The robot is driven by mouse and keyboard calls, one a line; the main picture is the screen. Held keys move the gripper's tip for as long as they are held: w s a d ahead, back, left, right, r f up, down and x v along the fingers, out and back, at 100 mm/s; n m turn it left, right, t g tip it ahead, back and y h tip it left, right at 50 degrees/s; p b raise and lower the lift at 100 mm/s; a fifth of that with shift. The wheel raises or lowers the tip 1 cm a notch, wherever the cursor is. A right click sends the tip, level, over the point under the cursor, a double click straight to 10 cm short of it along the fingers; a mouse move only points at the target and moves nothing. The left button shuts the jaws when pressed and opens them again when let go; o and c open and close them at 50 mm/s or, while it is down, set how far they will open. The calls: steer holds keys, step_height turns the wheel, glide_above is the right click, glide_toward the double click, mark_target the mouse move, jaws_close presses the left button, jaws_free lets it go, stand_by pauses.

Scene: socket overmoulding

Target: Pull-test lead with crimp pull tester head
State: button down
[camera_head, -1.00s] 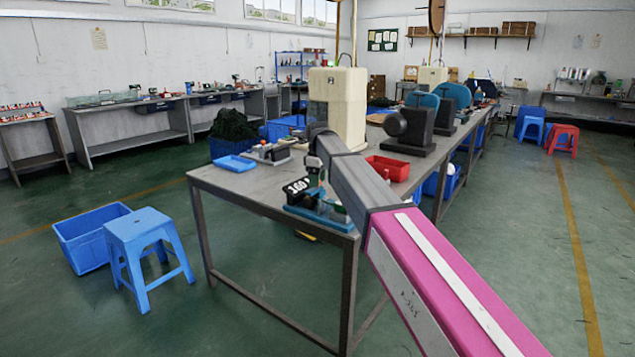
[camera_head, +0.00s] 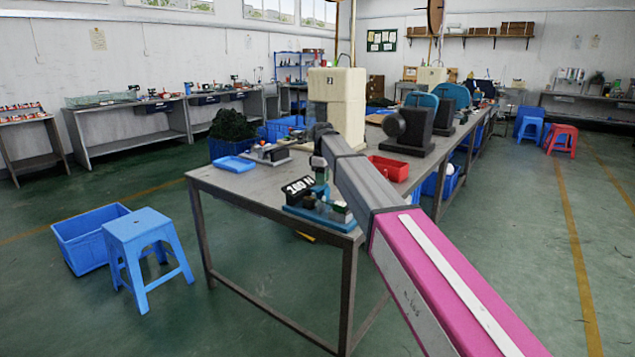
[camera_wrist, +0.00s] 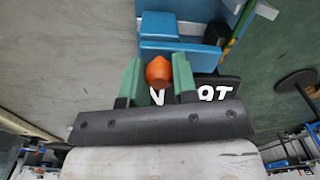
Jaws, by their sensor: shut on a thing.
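The pull tester (camera_head: 322,213) stands on the near corner of the workbench, with a blue base. A black sign with white lettering (camera_head: 299,186), roughly "160 N", shows at it. My gripper (camera_head: 319,176) is over the tester in the head view, small and partly hidden by my arm. In the wrist view my gripper's (camera_wrist: 158,76) green fingers are shut on an orange rounded piece (camera_wrist: 158,72). Blue tester blocks (camera_wrist: 180,47) lie just beyond it, and the sign's letters are partly covered by the fingers. I cannot make out the lead separately.
The workbench (camera_head: 235,187) holds a blue tray (camera_head: 234,164), a small fixture (camera_head: 268,153), a red bin (camera_head: 388,168) and a cream machine (camera_head: 337,105). A black machine (camera_head: 408,130) stands farther right. A blue stool (camera_head: 140,233) and blue crate (camera_head: 85,235) are on the floor at left.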

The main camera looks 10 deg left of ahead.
steer(key=shift+w+d, duration=0.15)
steer(key=shift+w, duration=0.3)
steer(key=c, duration=0.9)
jaws_free()
steer(key=shift+w, duration=0.1)
step_height(320, 180, up, 11)
steer(key=shift+f, duration=0.1)
